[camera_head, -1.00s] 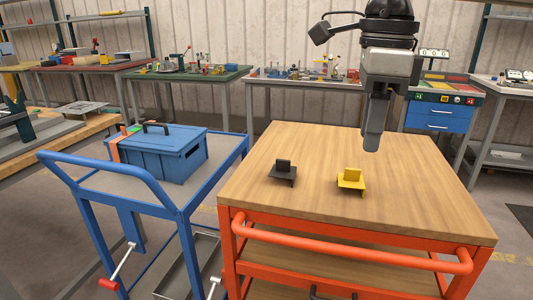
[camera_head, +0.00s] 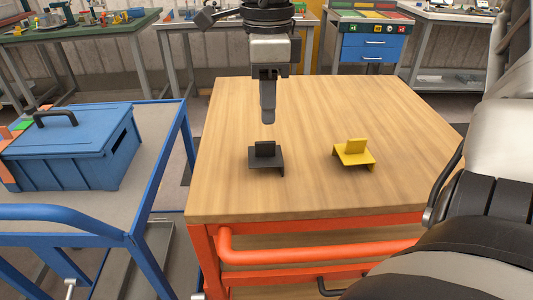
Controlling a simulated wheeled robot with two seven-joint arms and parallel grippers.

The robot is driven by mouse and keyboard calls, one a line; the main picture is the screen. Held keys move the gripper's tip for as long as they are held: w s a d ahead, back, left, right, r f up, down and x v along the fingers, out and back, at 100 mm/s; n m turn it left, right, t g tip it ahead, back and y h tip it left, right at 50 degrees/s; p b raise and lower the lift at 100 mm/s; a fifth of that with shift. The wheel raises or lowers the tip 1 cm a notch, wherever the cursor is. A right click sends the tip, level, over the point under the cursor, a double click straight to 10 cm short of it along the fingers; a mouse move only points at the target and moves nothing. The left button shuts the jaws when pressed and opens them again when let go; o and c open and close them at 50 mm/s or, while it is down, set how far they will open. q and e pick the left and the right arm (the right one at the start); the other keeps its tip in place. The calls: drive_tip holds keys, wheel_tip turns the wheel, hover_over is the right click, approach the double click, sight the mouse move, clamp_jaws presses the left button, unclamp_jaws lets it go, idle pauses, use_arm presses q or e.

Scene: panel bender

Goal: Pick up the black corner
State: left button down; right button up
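The black corner (camera_head: 265,160) is a small dark bracket with an upright tab, standing on the wooden table top (camera_head: 320,110). A similar yellow corner (camera_head: 354,153) stands to its right, apart from it. My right gripper (camera_head: 268,118) points down just above the black corner in the picture, with a gap of bare wood showing between the fingertips and the tab. I see its fingers nearly edge-on, so their opening does not show. Nothing shows held in it. My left gripper is out of view.
A blue trolley (camera_head: 160,150) carrying a blue lidded box (camera_head: 75,150) stands at the left. The table has an orange frame with a handle bar (camera_head: 310,250) at the front. My arm fills the right edge. The wood around both corners is clear.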

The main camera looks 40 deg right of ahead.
sight(268, 141)
drive_tip(key=shift+s+a+f, duration=0.1)
drive_tip(key=shift+s+f, duration=0.05)
drive_tip(key=shift+f, duration=1.55)
drive_tip(key=shift+s+a+f, duration=0.1)
drive_tip(key=shift+f, duration=1.6)
clamp_jaws()
